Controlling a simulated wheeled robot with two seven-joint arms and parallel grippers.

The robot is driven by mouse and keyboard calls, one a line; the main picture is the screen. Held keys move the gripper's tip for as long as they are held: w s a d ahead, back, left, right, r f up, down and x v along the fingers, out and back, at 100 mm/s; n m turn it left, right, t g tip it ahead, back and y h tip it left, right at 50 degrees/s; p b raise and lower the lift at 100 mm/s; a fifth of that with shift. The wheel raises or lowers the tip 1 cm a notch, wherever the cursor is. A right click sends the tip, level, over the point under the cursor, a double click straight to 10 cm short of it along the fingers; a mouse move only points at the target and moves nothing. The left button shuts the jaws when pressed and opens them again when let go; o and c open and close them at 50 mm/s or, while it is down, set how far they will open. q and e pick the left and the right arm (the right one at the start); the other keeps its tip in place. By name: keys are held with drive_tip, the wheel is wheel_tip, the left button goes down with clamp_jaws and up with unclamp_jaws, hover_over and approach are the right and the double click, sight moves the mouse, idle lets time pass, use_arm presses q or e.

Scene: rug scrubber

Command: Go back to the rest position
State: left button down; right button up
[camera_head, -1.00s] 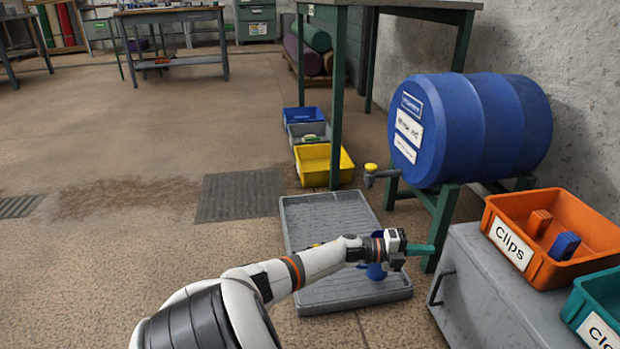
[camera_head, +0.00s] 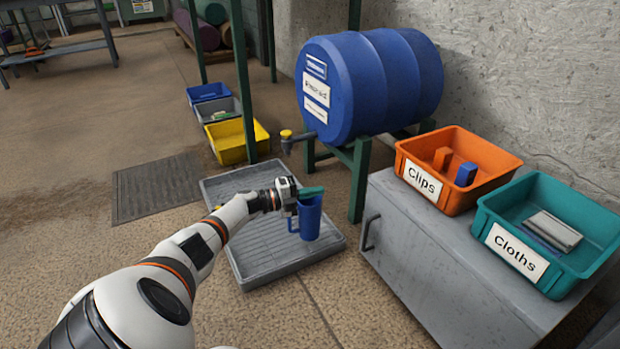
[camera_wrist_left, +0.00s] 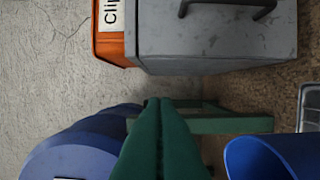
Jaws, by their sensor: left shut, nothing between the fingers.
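My left gripper (camera_head: 311,192) has green fingers and is over the grey drip tray (camera_head: 222,187) in the head view. The fingers are shut and empty, and they also show in the left wrist view (camera_wrist_left: 160,105). A blue jug (camera_head: 309,222) with a handle stands upright on the tray, just below and behind the fingers in the picture; its rim also shows in the left wrist view (camera_wrist_left: 262,152), to the right of the fingers and apart from them. My right gripper is not in view.
A blue barrel (camera_head: 385,85) with a yellow-topped tap (camera_head: 288,136) lies on a green stand behind the tray. A grey cabinet (camera_head: 425,255) at right carries an orange Clips bin (camera_head: 430,186) and a teal Cloths bin (camera_head: 525,245).

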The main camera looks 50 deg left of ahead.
use_arm(q)
drive_tip(key=shift+a, duration=0.75)
